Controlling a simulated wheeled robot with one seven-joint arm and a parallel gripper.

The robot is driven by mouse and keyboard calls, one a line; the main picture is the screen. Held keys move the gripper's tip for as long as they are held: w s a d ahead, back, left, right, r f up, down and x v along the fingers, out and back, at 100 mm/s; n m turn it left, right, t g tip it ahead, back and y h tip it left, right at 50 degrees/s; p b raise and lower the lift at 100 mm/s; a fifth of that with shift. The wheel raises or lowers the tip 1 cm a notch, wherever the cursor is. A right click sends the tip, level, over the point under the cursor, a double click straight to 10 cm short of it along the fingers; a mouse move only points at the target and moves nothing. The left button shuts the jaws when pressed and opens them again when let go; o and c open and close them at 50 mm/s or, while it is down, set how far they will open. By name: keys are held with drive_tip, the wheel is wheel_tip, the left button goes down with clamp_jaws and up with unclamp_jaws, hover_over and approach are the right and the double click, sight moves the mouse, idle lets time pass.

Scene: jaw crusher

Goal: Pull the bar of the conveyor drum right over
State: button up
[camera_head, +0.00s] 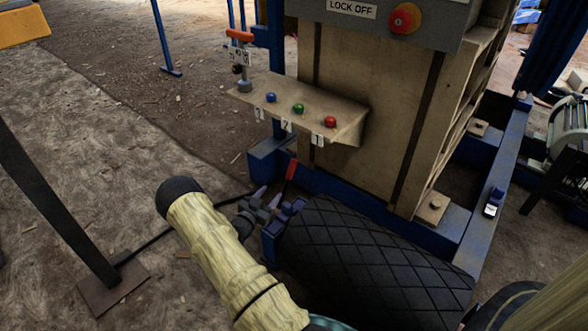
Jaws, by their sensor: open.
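The conveyor drum (375,265) is a black cylinder with a diamond-pattern surface, low in front of the crusher. A short bar with a red grip (291,170) stands up, slightly tilted, near the drum's left end, above a blue bracket (270,246). My gripper (267,196) is open, just left of the bar and close to it. I cannot tell whether a finger touches the bar. My pale, rough-covered arm reaches in from the bottom and hides part of the ground beside the drum. The bar's lower end is partly hidden around the gripper and bracket.
A tan crusher body (365,110) on a blue frame stands behind. A dark post (50,200) stands left. Open dirt ground lies between.

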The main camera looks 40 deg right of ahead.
sight(294, 167)
drive_tip(key=b+x, duration=0.7)
drive_tip(key=x, duration=0.9)
drive_tip(key=shift+d+f+b, duration=0.15)
drive_tip(key=shift+f+b, duration=0.05)
drive_tip(key=shift+b, duration=0.2)
drive_tip(key=shift+w+d+r, duration=0.2)
drive_tip(key=shift+d, duration=0.3)
drive_tip(key=shift+c, duration=0.2)
clamp_jaws()
